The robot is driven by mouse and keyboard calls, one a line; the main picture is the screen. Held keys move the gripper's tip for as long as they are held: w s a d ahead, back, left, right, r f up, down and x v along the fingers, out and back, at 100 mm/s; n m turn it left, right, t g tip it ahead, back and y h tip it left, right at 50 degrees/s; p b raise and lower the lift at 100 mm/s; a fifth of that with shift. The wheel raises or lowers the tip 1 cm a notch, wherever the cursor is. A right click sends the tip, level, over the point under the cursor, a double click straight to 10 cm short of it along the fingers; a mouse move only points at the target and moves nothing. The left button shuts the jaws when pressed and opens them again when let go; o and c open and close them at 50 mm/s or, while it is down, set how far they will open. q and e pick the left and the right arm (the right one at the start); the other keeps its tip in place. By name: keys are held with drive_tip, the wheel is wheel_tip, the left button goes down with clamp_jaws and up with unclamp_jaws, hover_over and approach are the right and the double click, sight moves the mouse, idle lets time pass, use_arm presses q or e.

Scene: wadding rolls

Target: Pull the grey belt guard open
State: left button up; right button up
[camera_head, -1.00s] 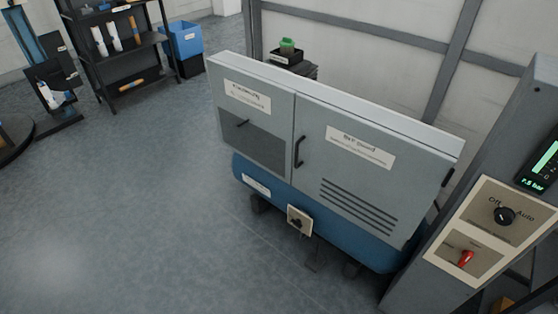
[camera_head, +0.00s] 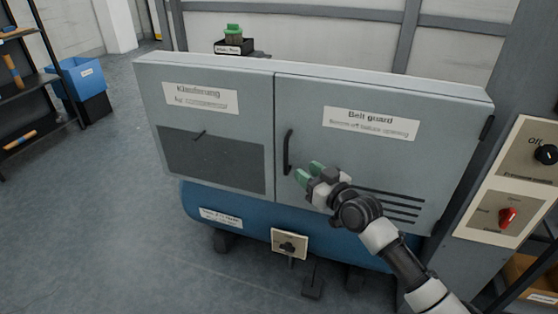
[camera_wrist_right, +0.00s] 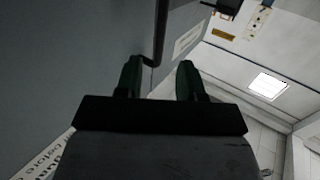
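The grey belt guard (camera_head: 375,160) is the right-hand door of the grey cabinet and is shut, flush with the left panel. It has a "Belt guard" label and a black vertical handle (camera_head: 288,152) near its left edge. The handle also shows in the right wrist view (camera_wrist_right: 160,35), just beyond the fingertips. My right gripper (camera_head: 308,172) is open, with its green fingers just right of the handle's lower part. In the right wrist view the two fingers (camera_wrist_right: 158,75) stand apart with nothing between them. My left gripper is not in view.
The left cabinet panel (camera_head: 205,115) has a dark lower area. A blue tank (camera_head: 250,217) lies below the cabinet. A grey control post with a red switch (camera_head: 507,217) stands at the right. A blue bin (camera_head: 80,78) and shelf are at the far left. The floor in front-left is clear.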

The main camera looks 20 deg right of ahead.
sight(286, 173)
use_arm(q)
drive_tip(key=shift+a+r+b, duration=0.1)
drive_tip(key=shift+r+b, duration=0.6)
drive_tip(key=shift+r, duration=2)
use_arm(e)
drive_tip(key=shift+x, duration=4.5)
clamp_jaws()
